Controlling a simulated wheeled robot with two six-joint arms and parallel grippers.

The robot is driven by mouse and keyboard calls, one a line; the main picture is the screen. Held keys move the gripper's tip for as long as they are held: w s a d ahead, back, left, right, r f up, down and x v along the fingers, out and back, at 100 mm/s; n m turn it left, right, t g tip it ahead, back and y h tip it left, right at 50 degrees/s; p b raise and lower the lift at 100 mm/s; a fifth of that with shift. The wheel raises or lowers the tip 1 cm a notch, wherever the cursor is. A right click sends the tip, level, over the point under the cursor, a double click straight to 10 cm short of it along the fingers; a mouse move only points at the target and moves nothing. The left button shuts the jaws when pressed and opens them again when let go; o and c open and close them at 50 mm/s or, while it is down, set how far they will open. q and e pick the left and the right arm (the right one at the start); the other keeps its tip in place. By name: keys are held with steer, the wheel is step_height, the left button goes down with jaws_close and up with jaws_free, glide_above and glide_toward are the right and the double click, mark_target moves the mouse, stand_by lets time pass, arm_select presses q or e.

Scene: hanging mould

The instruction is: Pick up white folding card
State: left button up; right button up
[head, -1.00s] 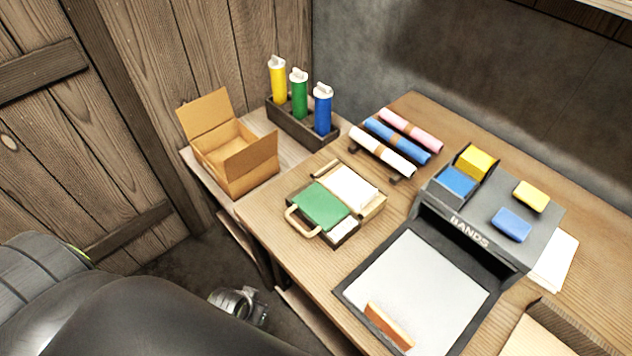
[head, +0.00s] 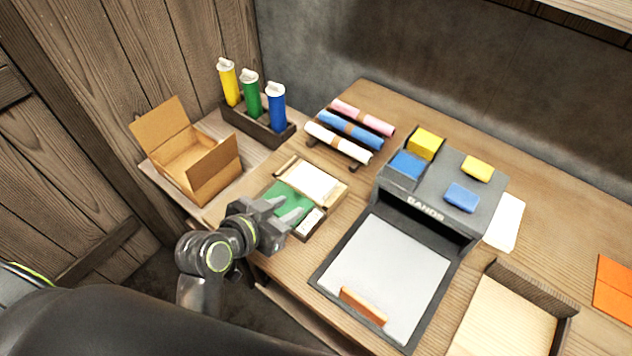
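A white sheet or card (head: 505,222) lies flat on the table, partly behind the grey box marked BANDS. Another white card (head: 314,180) lies in a small wooden tray (head: 329,195), beside a green panel (head: 291,203). I cannot tell which of the two is the folding card. My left gripper (head: 291,211) is over the table's left front edge, at the green panel, and hides part of it. Its fingers look spread, with nothing seen between them. Both white cards are clear of it. My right gripper is not in view.
The grey BANDS box (head: 473,218) holds blue and yellow blocks. A pale board (head: 388,265) with an orange block (head: 363,306) lies before it. Rolls (head: 345,133), bottles (head: 252,95) and an open cardboard box (head: 207,165) stand behind. A wooden tray (head: 562,307) is at right.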

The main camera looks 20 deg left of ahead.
arm_select(q)
steer(key=p, duration=0.1)
glide_toward(329, 189)
steer(key=w, duration=0.1)
steer(key=w+f, duration=0.1)
steer(key=w, duration=0.1)
steer(key=shift+d+f, duration=0.1)
steer(key=shift+d, duration=0.15)
steer(key=shift+w+d+f, duration=0.15)
steer(key=shift+w+f, duration=0.1)
steer(key=shift+w, duration=0.15)
steer(key=shift+d+p+x, duration=0.15)
steer(key=shift+p+x, duration=0.15)
steer(key=shift+x, duration=0.8)
steer(key=shift+d+p+x, duration=0.15)
steer(key=shift+p+x, duration=0.15)
steer(key=shift+x, duration=0.75)
steer(key=shift+w+f, duration=0.15)
steer(key=shift+f, duration=0.15)
steer(key=shift+d, duration=0.1)
steer(key=shift+c, duration=0.4)
jaws_close()
